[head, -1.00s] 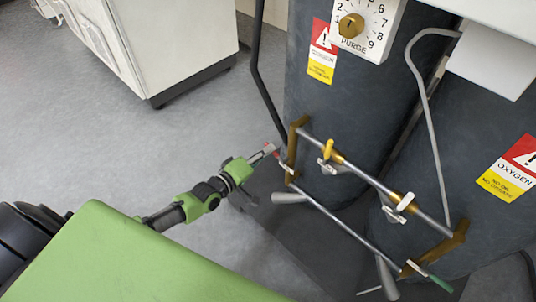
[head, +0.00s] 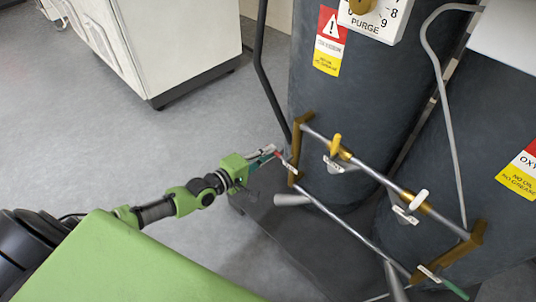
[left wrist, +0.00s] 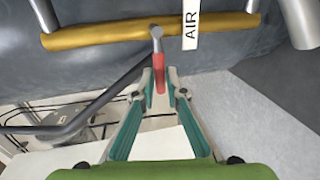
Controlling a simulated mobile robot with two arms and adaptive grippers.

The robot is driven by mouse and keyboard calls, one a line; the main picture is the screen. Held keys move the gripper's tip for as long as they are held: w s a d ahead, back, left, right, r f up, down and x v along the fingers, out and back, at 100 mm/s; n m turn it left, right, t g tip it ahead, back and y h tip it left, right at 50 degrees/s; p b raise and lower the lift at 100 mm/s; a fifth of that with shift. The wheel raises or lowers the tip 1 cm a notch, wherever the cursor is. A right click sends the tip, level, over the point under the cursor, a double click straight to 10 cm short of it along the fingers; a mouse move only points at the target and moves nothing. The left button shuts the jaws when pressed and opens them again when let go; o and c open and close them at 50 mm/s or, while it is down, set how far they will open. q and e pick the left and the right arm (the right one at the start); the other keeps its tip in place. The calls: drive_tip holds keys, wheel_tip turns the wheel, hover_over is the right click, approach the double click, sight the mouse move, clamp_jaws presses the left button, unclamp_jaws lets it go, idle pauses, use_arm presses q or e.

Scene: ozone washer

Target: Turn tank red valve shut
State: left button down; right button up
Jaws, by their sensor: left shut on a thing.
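The red valve (left wrist: 159,72) is a small red lever on a short grey stem, in front of a brass-coloured pipe (left wrist: 110,33). In the left wrist view the lever points from the stem toward my gripper. My left gripper (left wrist: 160,84) has its fingertips on both sides of the lever and is shut on it. In the head view the left gripper (head: 274,153) reaches the left end of the pipe frame at the dark tank (head: 350,110), and only a small bit of red (head: 279,155) shows. My right gripper is not in view.
A white AIR tag (left wrist: 190,24) hangs beside the valve. A yellow valve (head: 335,145), a white valve (head: 418,199) and a green valve (head: 455,289) sit along the pipes. A black hose (head: 263,80) runs down left of the tank. A white cabinet (head: 175,45) stands back left, with clear floor around it.

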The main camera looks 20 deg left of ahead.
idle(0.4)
use_arm(q)
drive_tip(key=c, duration=2)
unclamp_jaws()
drive_tip(key=shift+c, duration=0.2)
drive_tip(key=shift+s, duration=0.1)
drive_tip(key=v, duration=1.2)
